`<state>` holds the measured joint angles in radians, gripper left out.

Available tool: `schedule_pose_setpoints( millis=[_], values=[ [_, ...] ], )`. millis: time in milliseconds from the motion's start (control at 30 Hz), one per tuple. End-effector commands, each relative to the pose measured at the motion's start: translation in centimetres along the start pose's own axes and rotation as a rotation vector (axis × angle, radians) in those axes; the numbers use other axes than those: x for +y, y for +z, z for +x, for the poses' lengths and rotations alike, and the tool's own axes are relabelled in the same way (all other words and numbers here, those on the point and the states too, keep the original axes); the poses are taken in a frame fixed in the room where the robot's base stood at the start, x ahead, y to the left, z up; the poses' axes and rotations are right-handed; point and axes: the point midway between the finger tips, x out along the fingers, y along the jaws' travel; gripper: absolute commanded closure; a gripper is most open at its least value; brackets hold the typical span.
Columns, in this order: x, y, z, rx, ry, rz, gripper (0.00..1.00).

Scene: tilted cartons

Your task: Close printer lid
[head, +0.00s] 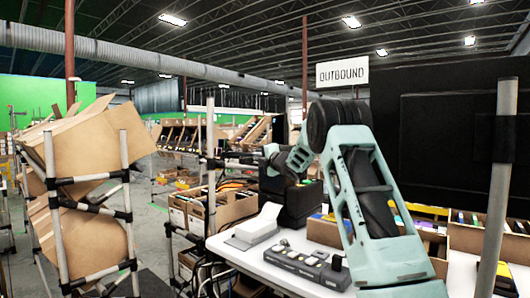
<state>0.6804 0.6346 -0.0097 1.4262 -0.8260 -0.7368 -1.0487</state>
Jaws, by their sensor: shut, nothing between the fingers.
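A black boxy printer (291,208) stands at the back left of the white table, beneath the end of my arm. My wrist crosses in front of its upper part, so I cannot tell how far its lid is open. My gripper (272,153) is shut and empty, small in the view, above the printer's top left. Whether it touches the lid cannot be told.
The white table (296,262) also holds a white device (258,228) and a dark button panel (306,264). Cardboard bins (482,240) stand at the right. Tilted cartons (90,165) on a pipe rack are at the left. A grey post (497,200) rises at the right.

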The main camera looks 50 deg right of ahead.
Motion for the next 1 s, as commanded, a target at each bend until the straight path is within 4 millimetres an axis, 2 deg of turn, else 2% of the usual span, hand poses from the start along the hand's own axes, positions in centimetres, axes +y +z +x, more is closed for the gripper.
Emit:
schedule_pose_setpoints(
  millis=[33, 233, 733, 1000],
  values=[
    [0.3, 1.5, -0.1, -0.009, -0.001, -0.002, 1.0],
    [0.1, 3.3, 0.4, -0.007, -0.002, 0.0, 1.0],
    [0.1, 3.6, 0.5, -0.005, -0.002, 0.002, 1.0],
    [1.2, 4.0, 0.6, -0.006, -0.02, 0.067, 1.0]
  ],
)
